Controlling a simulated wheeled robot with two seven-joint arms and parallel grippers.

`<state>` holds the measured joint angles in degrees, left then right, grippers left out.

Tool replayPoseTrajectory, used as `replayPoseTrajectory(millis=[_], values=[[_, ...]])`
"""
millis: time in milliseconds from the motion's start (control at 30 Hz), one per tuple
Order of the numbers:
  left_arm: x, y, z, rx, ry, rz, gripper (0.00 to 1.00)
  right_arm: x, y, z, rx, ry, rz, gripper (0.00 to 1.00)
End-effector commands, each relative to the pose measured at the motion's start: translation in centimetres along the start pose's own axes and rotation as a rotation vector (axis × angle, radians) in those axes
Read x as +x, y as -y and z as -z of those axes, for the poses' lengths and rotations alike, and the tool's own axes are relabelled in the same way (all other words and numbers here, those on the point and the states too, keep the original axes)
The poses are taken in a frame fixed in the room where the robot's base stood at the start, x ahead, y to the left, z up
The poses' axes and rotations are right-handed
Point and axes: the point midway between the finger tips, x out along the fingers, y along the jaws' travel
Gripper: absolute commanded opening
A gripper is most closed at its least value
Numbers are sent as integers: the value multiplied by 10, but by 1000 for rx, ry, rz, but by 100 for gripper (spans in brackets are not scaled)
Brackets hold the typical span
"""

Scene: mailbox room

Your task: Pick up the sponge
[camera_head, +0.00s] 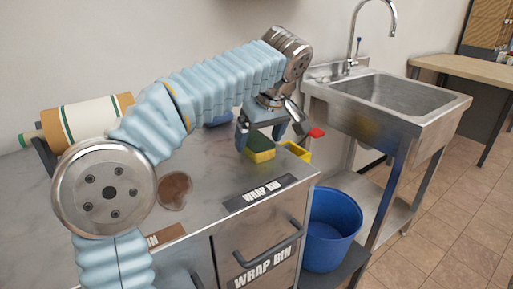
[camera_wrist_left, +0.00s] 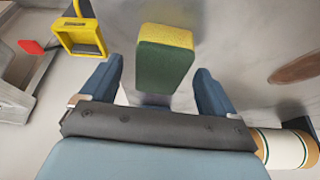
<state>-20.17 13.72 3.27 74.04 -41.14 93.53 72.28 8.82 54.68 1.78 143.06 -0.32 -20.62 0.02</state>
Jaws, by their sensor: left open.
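The sponge (camera_head: 260,152) is yellow with a dark green side. It rests on the metal counter, near its right end. My left gripper (camera_head: 262,140) is open directly over it, reaching down from above. In the left wrist view the sponge (camera_wrist_left: 165,58) lies ahead of and between the two open blue fingers (camera_wrist_left: 155,92), with a gap on each side. No contact between fingers and sponge shows. My right gripper is in neither view.
A yellow square-framed object (camera_head: 297,151) and a red piece (camera_head: 316,132) are close to the sponge's right. A paper roll (camera_head: 90,117) and brown round patch (camera_head: 174,190) are left. The steel sink (camera_head: 390,95) and blue bucket (camera_head: 331,228) stand right.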

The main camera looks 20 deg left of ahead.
Motion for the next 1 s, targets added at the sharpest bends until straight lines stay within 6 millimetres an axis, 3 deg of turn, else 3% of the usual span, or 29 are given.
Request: replayPoseTrajectory(millis=[100, 367, 733, 1000], values=[[16, 1, 0, -2, 0, 1, 89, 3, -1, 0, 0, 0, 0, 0], [19, 0, 0, -1, 0, 0, 89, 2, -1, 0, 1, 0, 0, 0], [19, 0, 0, -1, 0, 0, 36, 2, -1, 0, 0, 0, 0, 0], [18, 0, 0, -1, 0, -1, 34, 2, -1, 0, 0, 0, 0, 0]])
